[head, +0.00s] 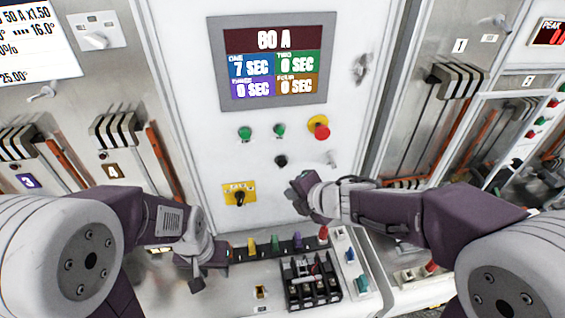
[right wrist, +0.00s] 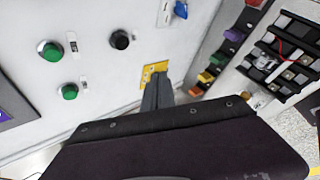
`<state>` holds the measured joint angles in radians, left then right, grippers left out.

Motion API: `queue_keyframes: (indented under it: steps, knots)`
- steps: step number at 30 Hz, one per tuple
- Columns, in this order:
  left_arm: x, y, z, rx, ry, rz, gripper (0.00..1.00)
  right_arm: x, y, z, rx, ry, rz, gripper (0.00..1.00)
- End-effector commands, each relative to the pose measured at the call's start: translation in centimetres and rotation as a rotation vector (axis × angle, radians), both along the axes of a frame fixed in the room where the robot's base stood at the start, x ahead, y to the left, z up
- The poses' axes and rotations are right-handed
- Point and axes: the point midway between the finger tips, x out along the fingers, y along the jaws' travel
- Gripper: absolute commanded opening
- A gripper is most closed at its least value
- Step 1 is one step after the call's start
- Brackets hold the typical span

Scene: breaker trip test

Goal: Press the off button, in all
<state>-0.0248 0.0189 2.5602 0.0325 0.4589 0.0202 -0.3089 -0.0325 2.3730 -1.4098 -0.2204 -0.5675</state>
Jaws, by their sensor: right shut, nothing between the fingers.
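The white panel (head: 215,150) carries a black round button or knob (head: 281,160) below two green buttons, left (head: 245,133) and right (head: 280,130). I cannot read which one is the off button. In the right wrist view the black one (right wrist: 120,40) and the green ones, (right wrist: 50,51) and (right wrist: 69,91), are uncovered. My right gripper (head: 296,188) is shut and empty, in front of the panel, below and right of the black button. Its fingers (right wrist: 158,92) overlap the yellow plate in the wrist view; contact cannot be told. My left gripper (head: 196,280) hangs at the lower left, its jaw opening unclear.
The display (head: 274,60) reads 60 A and 7 SEC, with 0 SEC in the other fields. A red button on yellow (head: 319,127) and a yellow plate with a black knob (head: 239,198) are on the panel. A breaker block (head: 311,287) sits on the ledge below.

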Motion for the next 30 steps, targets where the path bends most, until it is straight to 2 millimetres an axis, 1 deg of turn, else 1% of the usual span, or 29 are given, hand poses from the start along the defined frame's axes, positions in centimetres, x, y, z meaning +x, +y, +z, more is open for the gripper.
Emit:
queue_keyframes:
  steps: [9, 15, 21, 30]
  knots:
    - [0.0, 0.0, 0.8, 0.0, 0.0, 0.0, 0.38, 4.5, 0.9, 0.1, -0.001, 0.002, -0.001, 0.0]
    - [0.0, 0.0, 1.6, 0.0, 0.0, 0.0, 0.38, 6.9, 1.3, 0.2, 0.0, 0.001, -0.002, 0.0]
    - [0.0, 0.0, 1.9, 0.0, 0.0, 0.0, 0.38, 7.9, 1.5, 0.0, 0.0, 0.001, -0.002, 0.0]
    - [0.0, 0.0, 1.8, 0.0, 0.0, 0.0, 0.38, 8.0, 1.6, 0.0, 0.0, 0.0, -0.001, 0.0]
